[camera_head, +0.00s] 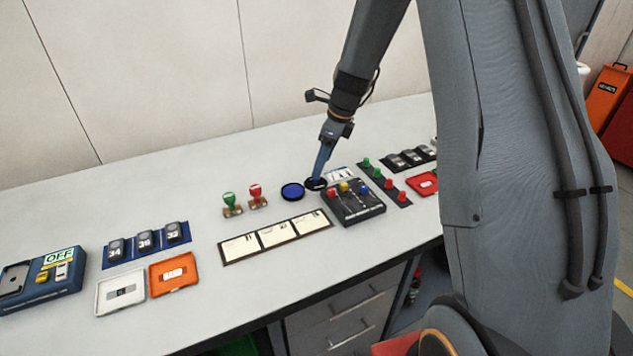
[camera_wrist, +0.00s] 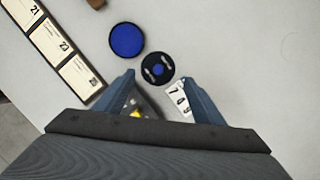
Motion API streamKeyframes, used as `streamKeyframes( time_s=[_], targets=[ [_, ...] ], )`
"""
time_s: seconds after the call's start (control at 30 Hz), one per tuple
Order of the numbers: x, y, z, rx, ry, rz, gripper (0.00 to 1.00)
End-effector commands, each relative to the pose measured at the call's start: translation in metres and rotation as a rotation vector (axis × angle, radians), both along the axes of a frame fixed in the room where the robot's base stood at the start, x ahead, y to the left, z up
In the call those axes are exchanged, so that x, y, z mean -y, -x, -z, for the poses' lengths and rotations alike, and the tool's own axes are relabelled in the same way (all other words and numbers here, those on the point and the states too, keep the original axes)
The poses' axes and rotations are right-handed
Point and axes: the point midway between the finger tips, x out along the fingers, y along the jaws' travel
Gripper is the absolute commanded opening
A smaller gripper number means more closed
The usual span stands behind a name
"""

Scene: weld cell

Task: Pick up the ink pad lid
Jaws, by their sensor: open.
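The ink pad lid (camera_wrist: 155,61) is a black round disc with a small blue dot at its centre and pale marks. It lies flat on the bench beside the round blue ink pad (camera_wrist: 126,40). In the head view, the lid (camera_head: 313,186) is partly hidden by my gripper (camera_head: 320,176), and the ink pad (camera_head: 292,191) is to its left. My gripper (camera_wrist: 157,78) is open and empty, pointing down close to the lid. In the wrist view, the lid shows between and slightly beyond the fingertips. I cannot tell whether the fingers touch it.
A black box with coloured knobs (camera_head: 354,207) stands close to the right of the lid. A numbered card (camera_wrist: 177,100) lies near the right finger. Green and red stamps (camera_head: 230,202) stand left of the pad. A strip of cards (camera_head: 276,238) lies in front.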

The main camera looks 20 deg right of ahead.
Motion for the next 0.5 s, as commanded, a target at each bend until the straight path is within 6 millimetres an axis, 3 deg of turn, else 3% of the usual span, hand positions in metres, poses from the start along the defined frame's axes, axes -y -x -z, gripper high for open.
streamKeyframes(
  time_s=[0.5],
  targets=[
    [-0.013, -0.004, 0.05, 0.0, 0.001, -0.003, 0.63]
  ],
)
